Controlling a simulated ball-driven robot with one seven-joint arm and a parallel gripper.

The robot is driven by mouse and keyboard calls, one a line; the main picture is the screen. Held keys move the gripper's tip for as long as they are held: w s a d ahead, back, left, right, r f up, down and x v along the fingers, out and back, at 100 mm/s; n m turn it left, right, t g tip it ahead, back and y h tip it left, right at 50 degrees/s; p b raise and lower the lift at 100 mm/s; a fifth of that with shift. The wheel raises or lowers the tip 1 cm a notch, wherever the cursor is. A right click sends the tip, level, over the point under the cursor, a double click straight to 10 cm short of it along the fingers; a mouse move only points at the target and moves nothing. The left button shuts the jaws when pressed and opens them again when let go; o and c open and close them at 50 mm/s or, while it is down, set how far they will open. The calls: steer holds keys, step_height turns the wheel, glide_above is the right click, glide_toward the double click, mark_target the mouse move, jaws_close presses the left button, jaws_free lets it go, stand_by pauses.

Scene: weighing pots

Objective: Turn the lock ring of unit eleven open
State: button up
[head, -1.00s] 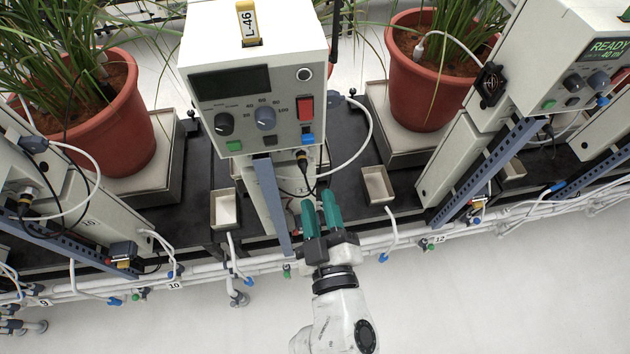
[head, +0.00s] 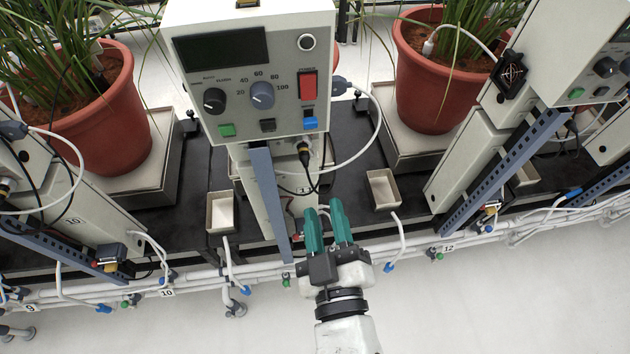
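Unit eleven is the grey control box (head: 250,75) in the middle, with a blank display, two knobs, a red switch and coloured buttons. Its column bears the number 11 (head: 305,190). Under the box, a black cable plug with a yellow band (head: 304,156) sits in a connector on the column. I cannot clearly pick out the lock ring; it may be at this connector. My gripper (head: 323,210) has two green fingers, apart with a gap between them and nothing seen in it. It is below the plug in the picture, in front of the column's lower part, which it partly hides.
A blue-grey slotted strut (head: 268,205) stands left of my gripper. Small trays are at left (head: 221,212) and right (head: 383,188). White pipes (head: 190,277) run along the front. A potted plant stands on each side (head: 85,135) (head: 432,90). The floor in front is clear.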

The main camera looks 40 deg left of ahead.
steer(key=p+x, duration=0.1)
steer(key=x, duration=0.9)
steer(key=shift+a, duration=0.45)
steer(key=c, duration=0.6)
jaws_close()
steer(key=shift+r, duration=0.1)
